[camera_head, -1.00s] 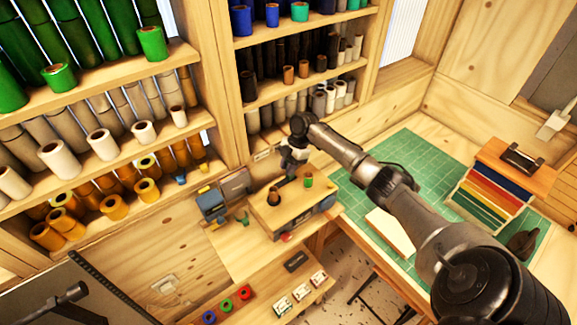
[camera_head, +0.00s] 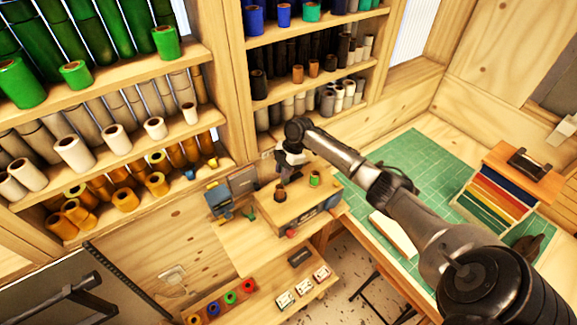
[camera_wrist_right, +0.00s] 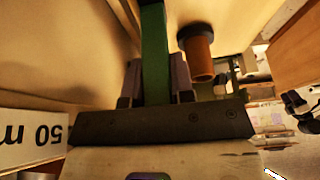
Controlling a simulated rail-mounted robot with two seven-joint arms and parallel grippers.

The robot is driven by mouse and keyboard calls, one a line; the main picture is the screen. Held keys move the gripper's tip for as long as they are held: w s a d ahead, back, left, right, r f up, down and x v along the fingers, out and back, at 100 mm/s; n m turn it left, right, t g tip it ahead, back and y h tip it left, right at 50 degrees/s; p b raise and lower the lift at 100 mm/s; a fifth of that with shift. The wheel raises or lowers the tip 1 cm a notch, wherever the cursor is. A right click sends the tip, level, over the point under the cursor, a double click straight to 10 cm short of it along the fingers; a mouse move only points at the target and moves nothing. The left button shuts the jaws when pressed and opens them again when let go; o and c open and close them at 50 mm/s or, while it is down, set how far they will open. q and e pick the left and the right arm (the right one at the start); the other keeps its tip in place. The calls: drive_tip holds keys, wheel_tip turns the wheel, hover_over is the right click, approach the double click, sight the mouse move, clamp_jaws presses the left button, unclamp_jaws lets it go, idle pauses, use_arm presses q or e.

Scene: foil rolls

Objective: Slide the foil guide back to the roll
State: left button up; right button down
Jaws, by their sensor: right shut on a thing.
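My right gripper (camera_head: 283,177) reaches down over the wooden-topped machine on the bench, near its back left. In the right wrist view its two fingers (camera_wrist_right: 155,88) are closed on a narrow green piece, which I take to be the foil guide (camera_wrist_right: 154,45). The piece stands between the fingers and runs up out of the frame. A brown roll with a dark end (camera_wrist_right: 201,58) is beside it, to the right and apart. In the head view, a small green roll (camera_head: 315,179) stands on the machine top (camera_head: 300,207). The gripper hides the held piece there. My left gripper is not visible.
A blue-grey device (camera_head: 219,200) stands left of the machine. Shelves of rolls (camera_head: 110,140) rise behind. Coloured rolls and small boxes (camera_head: 303,289) lie on the lower shelf in front. A green cutting mat (camera_head: 430,165) and a striped wooden rack (camera_head: 500,190) are at right.

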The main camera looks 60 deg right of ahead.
drive_tip(key=c, duration=1.3)
unclamp_jaws()
drive_tip(key=shift+a+r, duration=0.1)
drive_tip(key=shift+a, duration=0.1)
drive_tip(key=shift+c, duration=0.2)
drive_tip(key=o, duration=0.4)
drive_tip(key=shift+d, duration=0.1)
drive_tip(key=shift+b+v, duration=1.55)
drive_tip(key=shift+v, duration=5.3)
